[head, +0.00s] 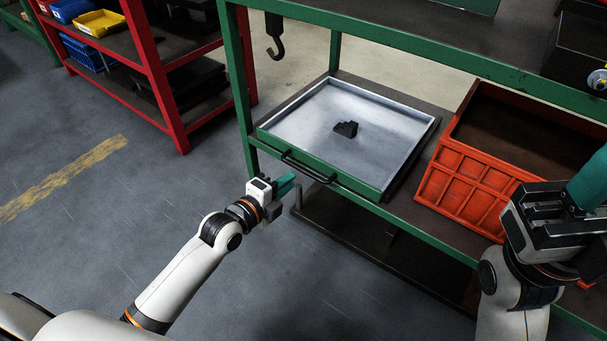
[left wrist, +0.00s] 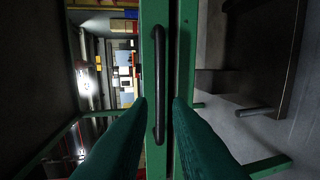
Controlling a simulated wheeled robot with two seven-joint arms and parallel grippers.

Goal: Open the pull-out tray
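The pull-out tray (head: 300,112) has a pale metal floor and a green front panel, and sits on the green bench's shelf with its front near the shelf edge. Its black bar handle (head: 308,167) runs along the front. A small black part (head: 345,129) lies in the tray. My left gripper (head: 287,186) is just in front of the handle. In the left wrist view its teal fingers (left wrist: 160,100) are apart, with the handle (left wrist: 160,85) ahead and its lower end between them; contact is not clear. My right gripper (head: 580,190) is at the right edge; its finger gap is not clear.
An orange crate (head: 462,182) stands on the shelf right of the tray. A green bench post (head: 240,90) rises at the tray's left, and a black hook (head: 275,40) hangs above. A red rack (head: 150,70) stands back left. The floor before the tray is clear.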

